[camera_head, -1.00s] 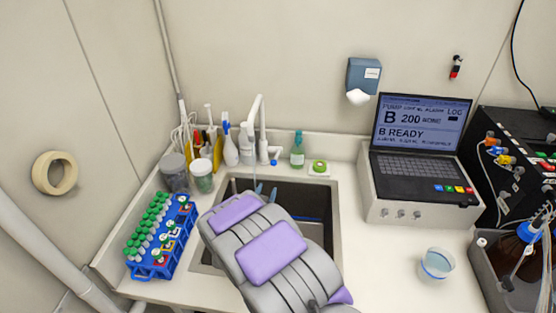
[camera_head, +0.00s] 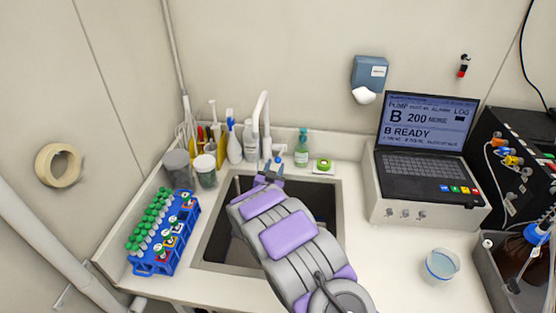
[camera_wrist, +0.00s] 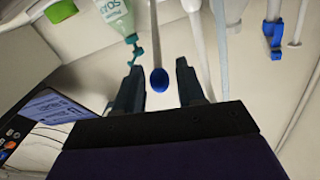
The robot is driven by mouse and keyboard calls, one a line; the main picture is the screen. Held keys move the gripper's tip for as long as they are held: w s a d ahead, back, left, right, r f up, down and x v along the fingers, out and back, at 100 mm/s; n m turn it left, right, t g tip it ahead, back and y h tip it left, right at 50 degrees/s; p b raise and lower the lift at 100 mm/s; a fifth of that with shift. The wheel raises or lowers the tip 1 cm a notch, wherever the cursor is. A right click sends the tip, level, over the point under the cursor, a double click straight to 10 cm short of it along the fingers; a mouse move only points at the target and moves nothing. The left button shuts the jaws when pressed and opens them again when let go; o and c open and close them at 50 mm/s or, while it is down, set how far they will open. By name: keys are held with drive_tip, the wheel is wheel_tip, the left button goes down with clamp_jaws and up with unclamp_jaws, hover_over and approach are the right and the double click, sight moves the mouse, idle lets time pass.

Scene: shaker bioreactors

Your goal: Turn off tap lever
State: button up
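The white tap (camera_head: 262,112) stands behind the sink with its tall spout. Its lever has a blue tip (camera_head: 281,152), close to my gripper (camera_head: 271,172) in the head view. In the wrist view, the lever's blue tip (camera_wrist: 159,80) lies in the gap between the two dark fingers of my gripper (camera_wrist: 159,88), with space visible on both sides. My gripper is open and I see no contact with the lever. My arm covers part of the sink in the head view. I cannot clearly tell whether water is running.
A blue tube rack (camera_head: 164,235) is left of the sink (camera_head: 222,225); a laptop-like console (camera_head: 424,160) is right.

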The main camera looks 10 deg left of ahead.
sight(281, 153)
drive_tip(key=w, duration=0.2)
drive_tip(key=w+d, duration=0.1)
drive_tip(key=w, duration=0.1)
drive_tip(key=shift+w+f, duration=0.1)
drive_tip(key=shift+w, duration=0.15)
drive_tip(key=shift+w+b, duration=0.3)
drive_tip(key=shift+w, duration=0.3)
clamp_jaws()
